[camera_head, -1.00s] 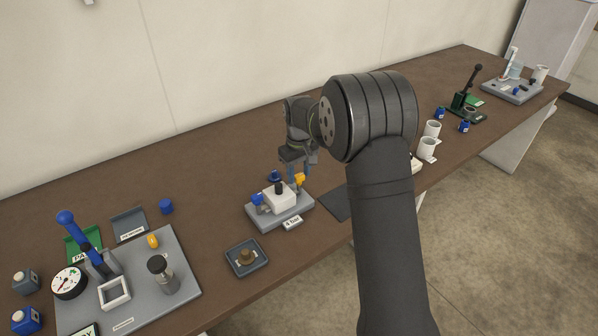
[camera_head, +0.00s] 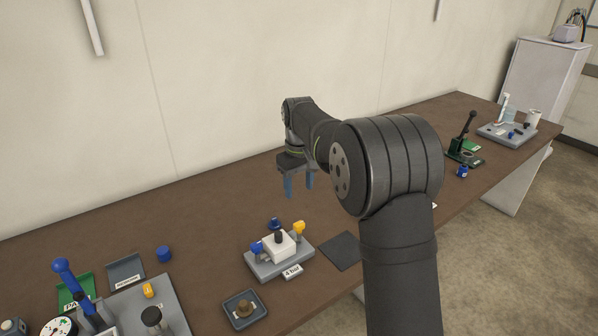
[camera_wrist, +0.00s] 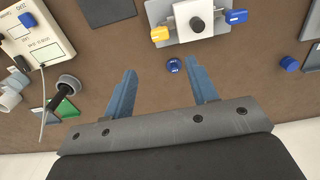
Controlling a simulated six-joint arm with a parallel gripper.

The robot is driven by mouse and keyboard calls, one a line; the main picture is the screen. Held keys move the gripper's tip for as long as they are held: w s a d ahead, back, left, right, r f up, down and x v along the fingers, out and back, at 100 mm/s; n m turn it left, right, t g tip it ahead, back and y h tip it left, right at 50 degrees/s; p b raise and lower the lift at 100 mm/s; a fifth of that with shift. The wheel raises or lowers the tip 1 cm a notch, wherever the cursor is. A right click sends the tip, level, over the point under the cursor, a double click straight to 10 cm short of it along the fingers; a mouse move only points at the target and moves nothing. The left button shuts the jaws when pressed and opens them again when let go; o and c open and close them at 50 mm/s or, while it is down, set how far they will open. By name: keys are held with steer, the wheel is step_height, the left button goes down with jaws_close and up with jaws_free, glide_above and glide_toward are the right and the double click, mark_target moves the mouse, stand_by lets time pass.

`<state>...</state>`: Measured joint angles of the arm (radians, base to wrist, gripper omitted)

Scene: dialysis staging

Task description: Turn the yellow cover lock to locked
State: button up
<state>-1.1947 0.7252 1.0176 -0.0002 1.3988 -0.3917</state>
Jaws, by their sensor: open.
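The yellow cover lock (camera_head: 299,227) sits at the right side of a white block (camera_head: 279,246) with a black knob, on a grey base plate. A blue lock (camera_head: 256,248) is on the block's other side. In the wrist view the yellow lock (camera_wrist: 160,34) lies left of the white block (camera_wrist: 198,20) and the blue one (camera_wrist: 236,16) right of it. My gripper (camera_head: 299,188) is open and empty, raised above the table behind the fixture and apart from the lock. In the wrist view its two blue fingers (camera_wrist: 163,78) point toward the fixture.
A small blue knob-like part (camera_head: 274,223) stands just behind the fixture. A dark mat (camera_head: 341,251) lies to its right and a grey tray (camera_head: 245,309) with a brass part in front. A lever station (camera_head: 150,318) is at left. Table behind the fixture is mostly clear.

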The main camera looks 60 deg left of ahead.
step_height(320, 180, up, 5)
glide_above(299, 223)
steer(key=shift+f, duration=0.2)
stand_by(0.5)
step_height(299, 223, down, 18)
steer(key=shift+r, duration=0.25)
stand_by(0.3)
